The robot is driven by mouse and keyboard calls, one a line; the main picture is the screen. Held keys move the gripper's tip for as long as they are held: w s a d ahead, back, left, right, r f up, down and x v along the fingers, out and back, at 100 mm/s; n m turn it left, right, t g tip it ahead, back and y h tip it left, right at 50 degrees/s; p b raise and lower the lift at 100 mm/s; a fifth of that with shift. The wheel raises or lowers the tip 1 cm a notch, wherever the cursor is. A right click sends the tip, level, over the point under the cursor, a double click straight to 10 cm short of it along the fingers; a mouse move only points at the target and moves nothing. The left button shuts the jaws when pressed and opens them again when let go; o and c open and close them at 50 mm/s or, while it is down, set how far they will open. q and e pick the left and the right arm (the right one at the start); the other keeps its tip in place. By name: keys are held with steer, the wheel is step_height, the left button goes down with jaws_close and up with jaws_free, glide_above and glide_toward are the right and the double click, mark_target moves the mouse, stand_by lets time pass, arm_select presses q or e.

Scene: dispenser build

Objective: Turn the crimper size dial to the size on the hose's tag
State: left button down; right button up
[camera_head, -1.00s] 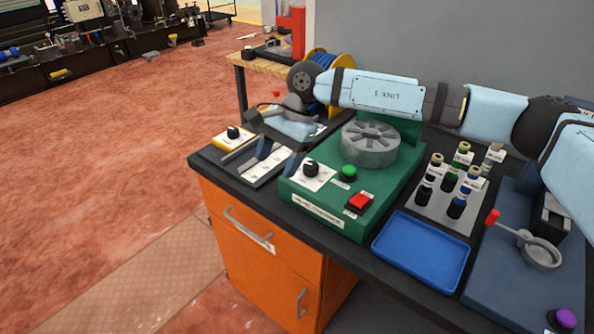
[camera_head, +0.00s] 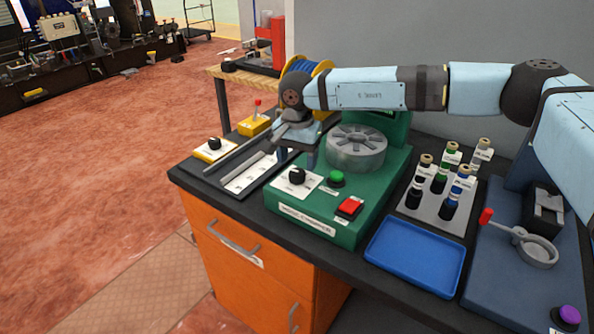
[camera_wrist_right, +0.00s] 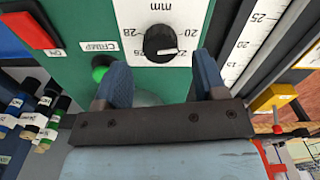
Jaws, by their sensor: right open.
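The crimper size dial is a black knob (camera_head: 297,176) on a white plate on the green crimper (camera_head: 326,232). In the right wrist view the dial (camera_wrist_right: 160,42) has a pale pointer line and a printed scale in mm; the figures are partly hidden, so I cannot tell the exact setting. My right gripper (camera_wrist_right: 162,78) is open, with its two blue-grey fingers on either side of the dial's near side, not closed on it. In the head view this gripper (camera_head: 296,157) hangs just behind the dial. The hose's tag is not readable in either view. My left gripper is not in view.
A green button (camera_head: 336,179) and red switch (camera_head: 349,208) sit right of the dial. A ruled tray (camera_head: 249,175) and yellow dial box (camera_head: 214,149) lie left. The round crimping head (camera_head: 356,150) stands behind. A blue tray (camera_head: 415,255) is at front right.

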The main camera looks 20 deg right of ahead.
mark_target(297, 172)
steer(key=shift+f, duration=1.75)
steer(key=c, duration=0.9)
